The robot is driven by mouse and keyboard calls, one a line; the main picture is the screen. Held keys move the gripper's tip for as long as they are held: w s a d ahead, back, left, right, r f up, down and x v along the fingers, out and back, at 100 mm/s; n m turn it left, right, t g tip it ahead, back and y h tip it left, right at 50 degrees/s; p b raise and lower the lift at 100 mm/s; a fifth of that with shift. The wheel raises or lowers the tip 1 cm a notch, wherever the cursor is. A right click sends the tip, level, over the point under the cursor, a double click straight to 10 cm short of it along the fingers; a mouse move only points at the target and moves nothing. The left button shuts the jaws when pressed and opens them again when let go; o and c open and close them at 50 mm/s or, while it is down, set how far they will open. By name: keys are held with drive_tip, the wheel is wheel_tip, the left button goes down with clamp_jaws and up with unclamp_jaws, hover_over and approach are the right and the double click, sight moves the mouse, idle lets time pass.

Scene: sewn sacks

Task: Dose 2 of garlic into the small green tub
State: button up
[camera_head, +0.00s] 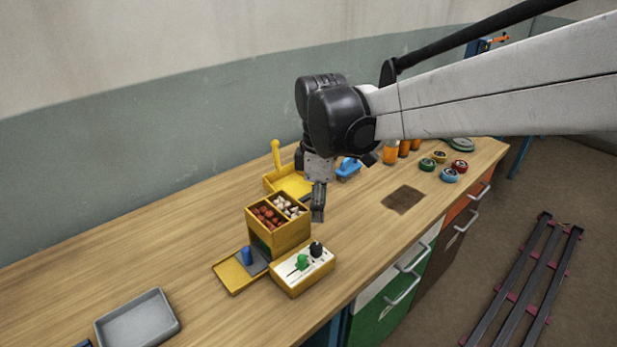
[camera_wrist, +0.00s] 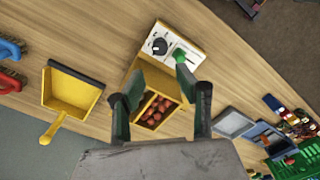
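A yellow two-compartment dispenser (camera_head: 280,238) stands on the bench. One compartment holds reddish-brown pieces (camera_head: 266,215), the other whitish garlic (camera_head: 288,206). In front of it is a control box (camera_head: 303,272) with a green lever (camera_head: 302,262) and a black knob (camera_head: 316,249); the knob also shows in the wrist view (camera_wrist: 159,46). A small green tub (camera_head: 427,164) stands at the right among other round tubs. My gripper (camera_wrist: 157,72) is open and empty, with its fingers above the dispenser and control box. The garlic is mostly hidden in the wrist view.
A yellow outlet tray (camera_head: 233,277) with a blue piece (camera_head: 247,255) lies beside the dispenser. A yellow dustpan (camera_head: 289,184), blue brush (camera_head: 348,168) and orange jars (camera_head: 390,153) stand behind. A grey tray (camera_head: 138,321) lies front left. A brown patch (camera_head: 403,200) lies at right.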

sight(317, 246)
wheel_tip(317, 246, down, 13)
drive_tip(key=shift+f+b, duration=0.2)
drive_tip(key=shift+b, duration=0.15)
clamp_jaws()
drive_tip(key=shift+m+b, duration=0.65)
drive_tip(key=shift+m, duration=0.45)
drive_tip(key=shift+m+b, duration=0.35)
drive_tip(key=shift+m, duration=0.85)
unclamp_jaws()
drive_tip(key=shift+r+n, duration=0.1)
drive_tip(key=shift+n, duration=0.2)
